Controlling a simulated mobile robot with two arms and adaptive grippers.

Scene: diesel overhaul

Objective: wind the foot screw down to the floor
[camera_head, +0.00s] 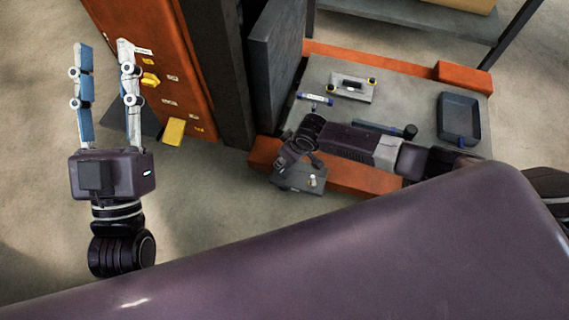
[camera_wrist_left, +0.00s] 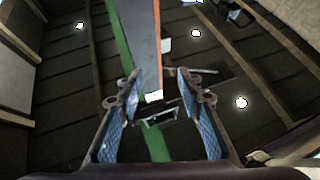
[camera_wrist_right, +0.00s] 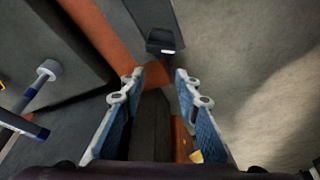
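I cannot pick out the foot screw for certain in any view. A grey block with a small pale knob (camera_head: 313,181) sits at the front orange edge of the low platform, partly behind my right wrist. My right gripper (camera_wrist_right: 155,80) is open with nothing between its fingers; its fingers are not clear in the head view. Beyond them show a dark post (camera_wrist_right: 150,125) and an orange surface. My left gripper (camera_head: 102,50) is open and empty, left of the orange cabinet (camera_head: 165,60). In the left wrist view its fingers (camera_wrist_left: 155,85) are also apart, facing the ceiling.
The orange-edged platform (camera_head: 420,90) carries a dark tray (camera_head: 459,118), a grey plate with yellow corners (camera_head: 352,87) and a blue-ended tool (camera_head: 315,100). A dark upright panel (camera_head: 277,60) stands at its left. Bare floor (camera_head: 215,210) lies in front.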

